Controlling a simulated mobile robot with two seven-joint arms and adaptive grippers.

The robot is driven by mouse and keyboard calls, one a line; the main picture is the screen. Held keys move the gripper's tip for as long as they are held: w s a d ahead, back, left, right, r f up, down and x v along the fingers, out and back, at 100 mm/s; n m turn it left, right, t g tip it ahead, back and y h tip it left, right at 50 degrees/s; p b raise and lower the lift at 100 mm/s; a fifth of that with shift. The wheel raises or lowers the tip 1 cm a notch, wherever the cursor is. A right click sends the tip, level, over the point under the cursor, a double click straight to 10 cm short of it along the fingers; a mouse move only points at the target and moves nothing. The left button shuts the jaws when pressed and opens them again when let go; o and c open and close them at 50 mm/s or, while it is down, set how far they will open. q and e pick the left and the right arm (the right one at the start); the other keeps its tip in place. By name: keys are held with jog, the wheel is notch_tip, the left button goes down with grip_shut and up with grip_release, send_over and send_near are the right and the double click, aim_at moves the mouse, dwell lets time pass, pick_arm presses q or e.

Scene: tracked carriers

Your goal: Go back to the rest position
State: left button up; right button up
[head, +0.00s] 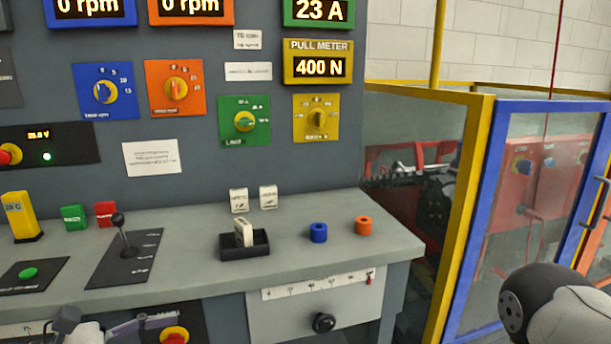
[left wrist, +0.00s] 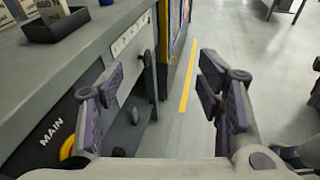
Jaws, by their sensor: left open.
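My left gripper (head: 108,326) is at the bottom left of the head view, in front of the console's front edge and low beside the red knob. In the left wrist view my left gripper (left wrist: 162,85) has its two purple-padded fingers wide apart with nothing between them. My right gripper is out of view; a rounded black and white part of my right arm shows at the lower right of the head view.
The grey console desk (head: 190,265) carries a joystick (head: 125,238), a black tray (head: 244,246) with a pale block, a blue ring (head: 318,233) and an orange ring (head: 363,226). A red knob (head: 174,336) sits on its front. A blue-framed glass door (head: 480,210) stands right.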

pick_arm(q)
jog(key=s+d+f+m+g+y, duration=0.1)
jog(key=s+f+m+g+y, duration=0.2)
jog(key=s+f, duration=0.4)
jog(key=s+d+f+m+g+y, duration=0.25)
jog(key=s+f+g, duration=0.2)
jog(key=f, duration=0.45)
jog(key=s+a+f+m+g+y, duration=0.1)
jog(key=s+a+f+m+y, duration=0.1)
jog(key=s+m, duration=0.7)
jog(key=s+a+f+m+g+y, duration=0.2)
jog(key=s+a+f+m+y, duration=0.1)
jog(key=s+f+m+y, duration=0.2)
jog(key=s+f+m, duration=0.2)
jog(key=s+m, duration=0.2)
jog(key=s, duration=0.1)
jog(key=shift+s, duration=0.4)
jog(key=shift+o, duration=0.2)
jog(key=shift+y, duration=0.35)
